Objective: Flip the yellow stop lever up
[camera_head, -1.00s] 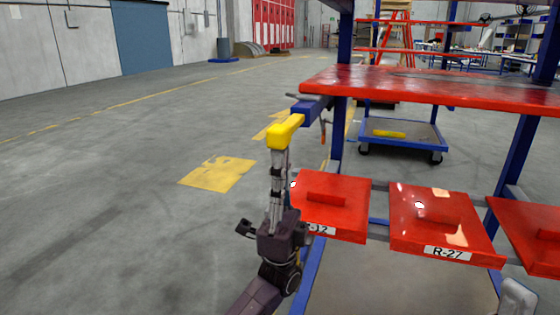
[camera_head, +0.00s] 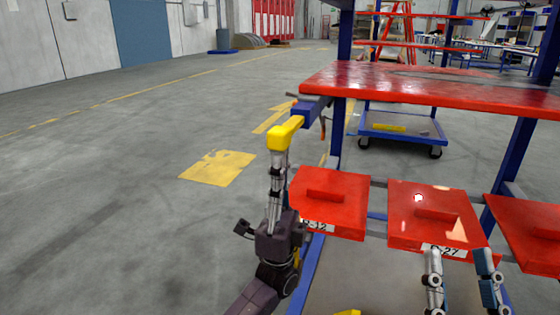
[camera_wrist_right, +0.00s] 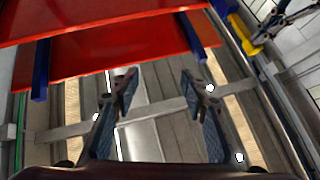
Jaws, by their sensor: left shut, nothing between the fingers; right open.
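The yellow stop lever (camera_head: 285,133) is a chunky yellow block on the end of a blue bar (camera_head: 311,107) at the left corner of the red rack. It slopes down toward me. My left gripper (camera_head: 279,156) is shut and points up from below, its fingertips at the underside of the lever's near end; I cannot tell if they touch. My right gripper (camera_head: 462,256) is open and empty in front of the R-27 tray. Its two fingers also show in the right wrist view (camera_wrist_right: 158,88).
The red shelf top (camera_head: 430,82) lies above red trays, including the R-27 tray (camera_head: 405,230) and one at left (camera_head: 345,217). Blue posts carry the rack. A yellow piece (camera_head: 347,312) shows at the bottom edge. Open floor lies left; a blue cart (camera_head: 402,133) stands behind.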

